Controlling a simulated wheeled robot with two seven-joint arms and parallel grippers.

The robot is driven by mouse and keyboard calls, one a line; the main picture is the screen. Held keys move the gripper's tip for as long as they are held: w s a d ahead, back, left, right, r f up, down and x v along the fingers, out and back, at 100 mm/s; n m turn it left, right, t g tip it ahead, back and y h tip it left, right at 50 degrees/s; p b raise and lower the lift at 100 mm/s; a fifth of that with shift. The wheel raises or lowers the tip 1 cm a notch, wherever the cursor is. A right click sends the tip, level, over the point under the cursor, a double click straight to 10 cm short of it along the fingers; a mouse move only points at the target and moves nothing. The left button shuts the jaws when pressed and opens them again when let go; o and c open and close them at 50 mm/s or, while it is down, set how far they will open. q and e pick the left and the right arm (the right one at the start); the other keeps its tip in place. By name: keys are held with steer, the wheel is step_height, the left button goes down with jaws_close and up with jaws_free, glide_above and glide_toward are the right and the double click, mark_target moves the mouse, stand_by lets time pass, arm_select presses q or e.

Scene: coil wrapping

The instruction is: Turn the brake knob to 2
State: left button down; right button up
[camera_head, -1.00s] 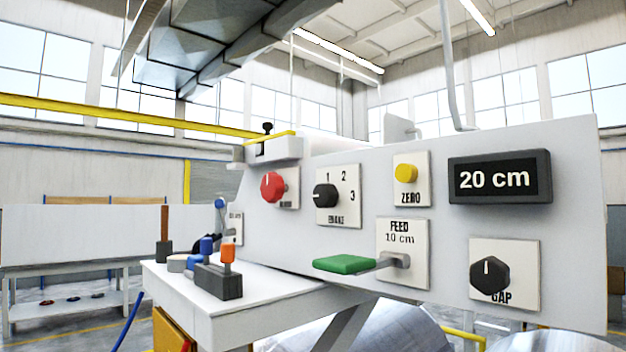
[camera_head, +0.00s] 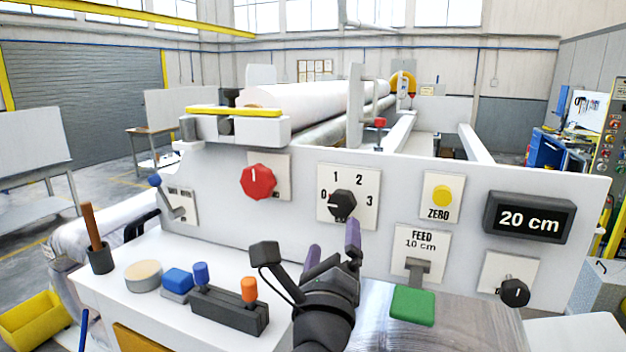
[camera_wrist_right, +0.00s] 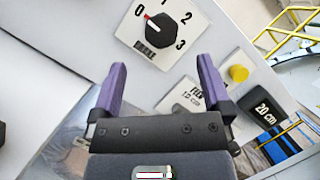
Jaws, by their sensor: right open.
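The brake knob (camera_head: 343,204) is black and faceted, on a white plate (camera_head: 364,181) marked 0, 1, 2 and 3 on the machine's front panel. Its pointer line faces left, toward 0. In the right wrist view the knob (camera_wrist_right: 165,34) is at the top, with its pointer at 0. My right gripper (camera_head: 333,249) is open and empty, its two purple fingers upright just below and in front of the knob, apart from it. In the right wrist view the gripper (camera_wrist_right: 161,66) frames the space below the knob. My left gripper is not in view.
A red knob (camera_head: 258,182) is left of the brake plate. To the right are a yellow ZERO button (camera_head: 442,196), a 20 cm display (camera_head: 528,219), a green FEED lever (camera_head: 412,306) and a black GAP knob (camera_head: 514,292). A tool block (camera_head: 229,312) stands on the shelf below left.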

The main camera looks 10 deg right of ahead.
mark_target(340, 209)
steer(key=x, duration=0.9)
steer(key=shift+w+d+f+p, duration=0.1)
steer(key=shift+d+f+p, duration=0.1)
steer(key=shift+d+p, duration=0.15)
steer(key=c, duration=1.3)
